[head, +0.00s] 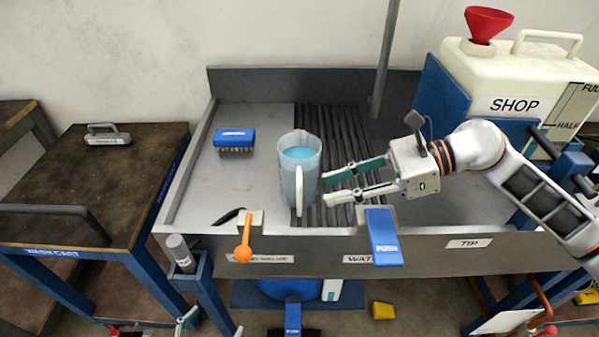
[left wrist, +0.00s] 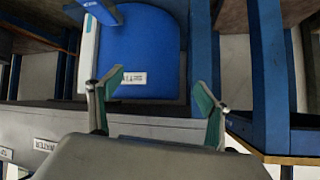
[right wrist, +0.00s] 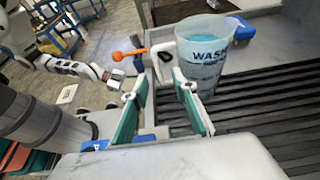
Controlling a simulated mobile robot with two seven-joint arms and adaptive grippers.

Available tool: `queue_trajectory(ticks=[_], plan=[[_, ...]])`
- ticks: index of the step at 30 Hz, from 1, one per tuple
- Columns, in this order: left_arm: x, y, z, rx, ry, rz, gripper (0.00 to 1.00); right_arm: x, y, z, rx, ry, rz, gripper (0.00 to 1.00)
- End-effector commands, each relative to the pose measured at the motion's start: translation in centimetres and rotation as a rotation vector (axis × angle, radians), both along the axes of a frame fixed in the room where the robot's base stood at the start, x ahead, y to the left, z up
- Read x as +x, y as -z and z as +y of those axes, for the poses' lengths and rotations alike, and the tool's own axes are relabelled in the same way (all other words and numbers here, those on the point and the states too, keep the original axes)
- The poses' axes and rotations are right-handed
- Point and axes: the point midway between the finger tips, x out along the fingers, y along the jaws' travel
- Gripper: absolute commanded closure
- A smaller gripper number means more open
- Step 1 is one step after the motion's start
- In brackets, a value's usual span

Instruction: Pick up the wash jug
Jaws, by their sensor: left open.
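The wash jug (head: 285,180) is translucent, holds blue liquid and stands upright in the grey sink tray (head: 262,115), partly on its dark slatted strip. Its white handle (head: 299,190) faces the front. My right gripper (head: 327,188) is open and empty, just right of the jug, with its fingers pointing at it. In the right wrist view the jug (right wrist: 203,65) shows its "WASH" lettering, and the handle (right wrist: 163,62) lies just beyond the gap between the open fingertips. My left gripper (left wrist: 160,95) is open and empty, low in front of the bench, with a blue container beyond it.
A blue brush (head: 234,138) lies left of the jug. A SHOP tank (head: 515,75) with a red funnel stands right. A wash cart (head: 70,200) stands left.

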Motion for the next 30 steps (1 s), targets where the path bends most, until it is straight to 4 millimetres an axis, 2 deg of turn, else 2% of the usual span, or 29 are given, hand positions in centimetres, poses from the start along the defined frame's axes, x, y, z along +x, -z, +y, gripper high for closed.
queue_trajectory(ticks=[5,13,16,23,27,30], plan=[[-1.2,0.5,-0.4,-0.005,0.004,0.023,0.22,-0.1,0.5,1.8,0.004,-0.001,0.001,0.72],[-0.7,-0.4,-0.5,-0.013,0.003,0.012,0.22,-0.3,1.7,5.2,0.006,0.000,0.002,0.72],[-0.7,-0.3,-0.5,-0.013,0.003,0.013,0.22,-0.3,2.1,5.9,0.006,0.000,0.003,0.72],[-0.8,0.1,-0.4,-0.011,0.002,0.020,0.22,-0.3,2.2,6.0,0.005,0.001,0.003,0.72],[-0.8,0.1,-0.3,-0.009,0.002,0.019,0.22,-0.3,2.2,6.0,0.006,0.001,0.003,1.00],[-0.8,0.1,-0.3,-0.009,0.001,0.018,0.22,-0.3,2.2,6.0,0.006,0.001,0.003,1.00]])
